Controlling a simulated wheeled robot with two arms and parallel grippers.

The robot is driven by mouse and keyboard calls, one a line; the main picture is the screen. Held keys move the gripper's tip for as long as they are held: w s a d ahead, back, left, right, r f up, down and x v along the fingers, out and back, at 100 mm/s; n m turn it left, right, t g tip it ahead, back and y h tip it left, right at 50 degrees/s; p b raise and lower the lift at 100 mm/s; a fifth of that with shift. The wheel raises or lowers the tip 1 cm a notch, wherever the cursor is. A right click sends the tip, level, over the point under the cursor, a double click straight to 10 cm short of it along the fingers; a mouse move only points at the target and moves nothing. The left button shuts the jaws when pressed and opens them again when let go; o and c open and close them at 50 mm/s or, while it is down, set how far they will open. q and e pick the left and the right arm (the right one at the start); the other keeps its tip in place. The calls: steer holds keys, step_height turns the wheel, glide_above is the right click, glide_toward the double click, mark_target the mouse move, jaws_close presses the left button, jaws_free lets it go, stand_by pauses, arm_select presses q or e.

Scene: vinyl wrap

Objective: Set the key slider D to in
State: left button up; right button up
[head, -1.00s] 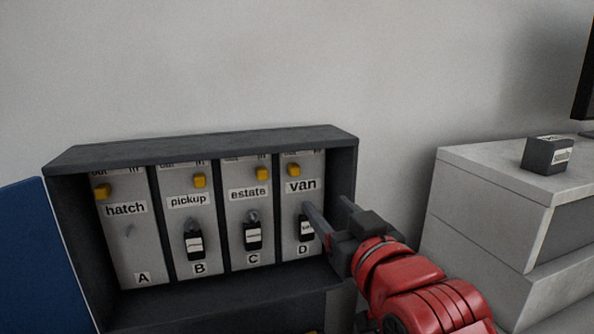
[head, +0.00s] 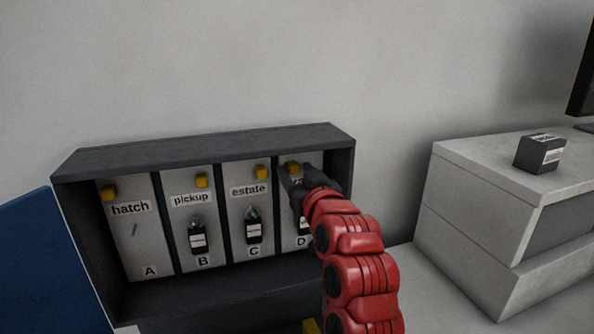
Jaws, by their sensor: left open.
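The key cabinet (head: 205,150) stands against the wall with columns A to D. Slider D (head: 291,166) is a small yellow knob at the top of column D, partly hidden by my gripper. Its visible part is toward the left of its column. My left gripper (head: 294,180) is open, with its fingers up at column D just below and around the knob; I cannot tell if they touch it. The gripper covers the van label and the end marks of D. Part of the key (head: 302,227) hanging in D shows beside my arm. My right gripper is not in view.
Yellow sliders A (head: 109,192), B (head: 201,180) and C (head: 261,172) sit in the other columns. Keys hang in B (head: 197,238) and C (head: 253,232); A has none. A grey drawer unit (head: 480,190) with a dark box (head: 538,154) stands at right. A blue panel (head: 40,260) is at left.

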arm_select(q)
jaws_close()
stand_by(1.4)
